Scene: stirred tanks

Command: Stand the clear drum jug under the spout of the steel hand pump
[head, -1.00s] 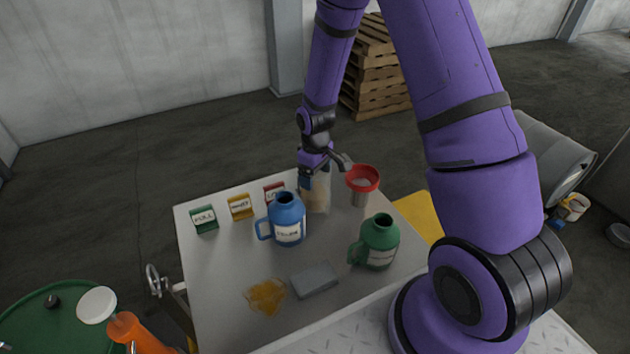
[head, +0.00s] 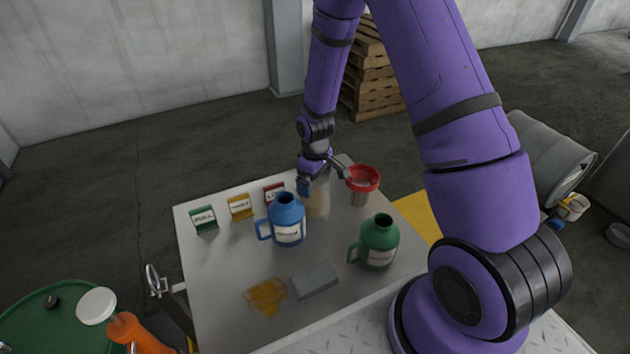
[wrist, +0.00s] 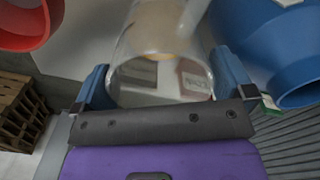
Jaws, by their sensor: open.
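The clear drum jug (head: 318,204) stands at the far side of the table, with pale contents in its lower part. My gripper (head: 312,186) is at its upper part. In the wrist view the clear jug (wrist: 150,88) lies between the two blue fingers of my open gripper (wrist: 162,82), and small gaps seem to show beside it. A grey metal fitting with a ring and lever (head: 155,280) is at the table's left edge. I cannot tell whether it is part of the steel hand pump. No spout is clearly visible.
A blue jug (head: 287,222) stands close to the clear jug, and a red funnel (head: 362,179) is on its right. A green jug (head: 379,244), a grey block (head: 315,280) and an amber spill (head: 266,296) are nearer. Label stands line the far left edge.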

